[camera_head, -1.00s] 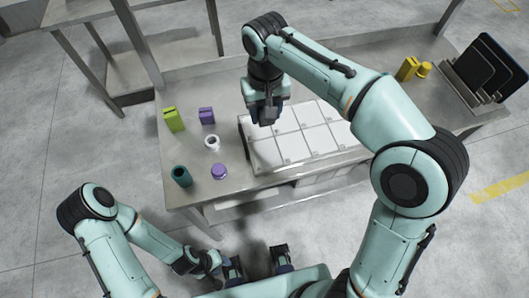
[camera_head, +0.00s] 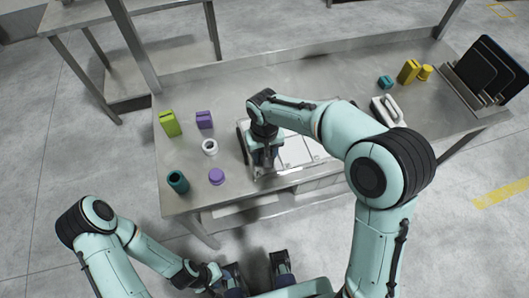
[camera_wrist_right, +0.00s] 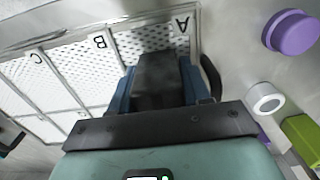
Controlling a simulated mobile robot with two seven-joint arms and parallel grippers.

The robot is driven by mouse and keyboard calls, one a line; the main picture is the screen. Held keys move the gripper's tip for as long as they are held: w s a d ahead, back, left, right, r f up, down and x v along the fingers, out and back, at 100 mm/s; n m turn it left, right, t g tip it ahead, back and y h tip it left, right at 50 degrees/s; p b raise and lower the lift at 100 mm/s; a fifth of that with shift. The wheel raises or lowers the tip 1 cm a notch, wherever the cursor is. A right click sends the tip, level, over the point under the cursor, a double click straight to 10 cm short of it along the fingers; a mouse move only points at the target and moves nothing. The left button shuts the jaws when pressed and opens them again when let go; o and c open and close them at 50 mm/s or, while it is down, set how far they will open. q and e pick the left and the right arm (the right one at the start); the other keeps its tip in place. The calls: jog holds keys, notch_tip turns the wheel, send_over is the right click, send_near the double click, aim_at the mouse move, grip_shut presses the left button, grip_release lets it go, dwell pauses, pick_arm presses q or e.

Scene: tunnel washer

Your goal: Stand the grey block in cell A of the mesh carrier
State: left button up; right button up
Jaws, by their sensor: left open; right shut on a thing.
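The mesh carrier (camera_head: 308,160) is a pale tray with a grid of cells, on the steel table. In the right wrist view its rim (camera_wrist_right: 199,40) and the labels A, B and C show; cell A (camera_wrist_right: 165,37) is at its right end. My right gripper (camera_wrist_right: 158,88) is shut on the dark grey block (camera_wrist_right: 158,75), which overlaps the near part of cell A. I cannot tell whether the block's lower end is inside the cell. In the head view my right gripper (camera_head: 264,160) is over the carrier's left end and hides the block. My left gripper (camera_head: 258,268) is open and empty, off the table's front.
Left of the carrier are a green block (camera_head: 170,123), purple block (camera_head: 204,120), white ring (camera_head: 210,147), teal cup (camera_head: 178,181) and purple round piece (camera_head: 216,176). At right are a white handled item (camera_head: 387,109), teal piece (camera_head: 385,82), yellow pieces (camera_head: 408,71) and a rack (camera_head: 490,70).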

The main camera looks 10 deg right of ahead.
jog(key=shift+f, duration=0.2)
jog(key=shift+f, duration=0.15)
jog(key=o, duration=1.1)
jog(key=shift+c, duration=0.2)
notch_tip(320, 180, up, 12)
jog(key=shift+r+p, duration=0.25)
jog(key=shift+p, duration=0.65)
